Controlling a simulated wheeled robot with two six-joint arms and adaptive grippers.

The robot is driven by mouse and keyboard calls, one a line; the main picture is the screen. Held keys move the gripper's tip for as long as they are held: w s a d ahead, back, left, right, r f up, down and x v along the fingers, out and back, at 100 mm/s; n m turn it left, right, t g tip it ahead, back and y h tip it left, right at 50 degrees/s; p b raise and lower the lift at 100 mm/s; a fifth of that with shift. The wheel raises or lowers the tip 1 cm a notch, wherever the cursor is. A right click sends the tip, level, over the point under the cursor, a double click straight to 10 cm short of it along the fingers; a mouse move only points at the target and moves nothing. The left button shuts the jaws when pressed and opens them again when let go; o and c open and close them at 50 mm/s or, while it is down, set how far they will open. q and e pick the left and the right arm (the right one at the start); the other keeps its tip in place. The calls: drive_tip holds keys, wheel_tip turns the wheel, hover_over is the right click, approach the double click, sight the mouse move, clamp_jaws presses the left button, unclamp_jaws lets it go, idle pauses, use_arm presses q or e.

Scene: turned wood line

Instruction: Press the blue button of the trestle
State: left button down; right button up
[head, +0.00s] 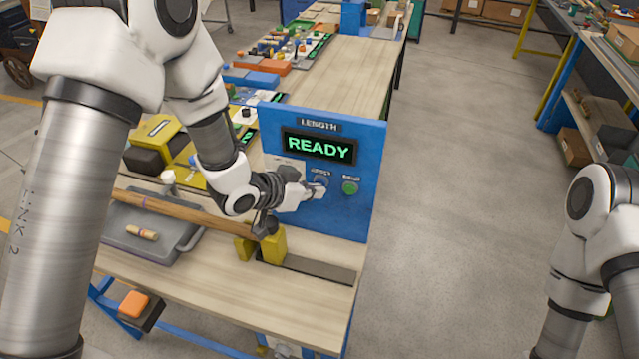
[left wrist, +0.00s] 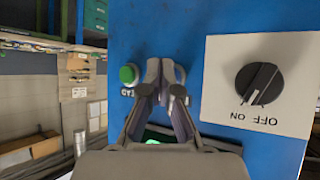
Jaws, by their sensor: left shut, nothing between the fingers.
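The blue panel (head: 360,145) stands upright on the workbench, with a lit display (head: 319,148) reading READY. The blue button (head: 321,181) is low on the panel and partly hidden by my left gripper (head: 318,191). In the left wrist view my left gripper (left wrist: 165,72) is shut and empty, with its fingertips in front of the blue button's place. Only part of a round rim (left wrist: 180,75) shows beside the fingers. I cannot tell whether the fingertips touch the button. My right gripper is out of view; only its arm shows at the right.
A green button (head: 350,188) sits just right of the blue one; it is left of the fingers in the wrist view (left wrist: 128,74). A black OFF/ON knob (left wrist: 259,83) is on a white plate. A long wooden rod (head: 190,213) and grey tray (head: 183,247) lie left.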

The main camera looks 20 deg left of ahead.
use_arm(q)
drive_tip(key=shift+s, duration=0.65)
drive_tip(key=s+b, duration=0.1)
drive_tip(key=s, duration=0.4)
drive_tip(key=shift+a, duration=0.1)
idle(0.7)
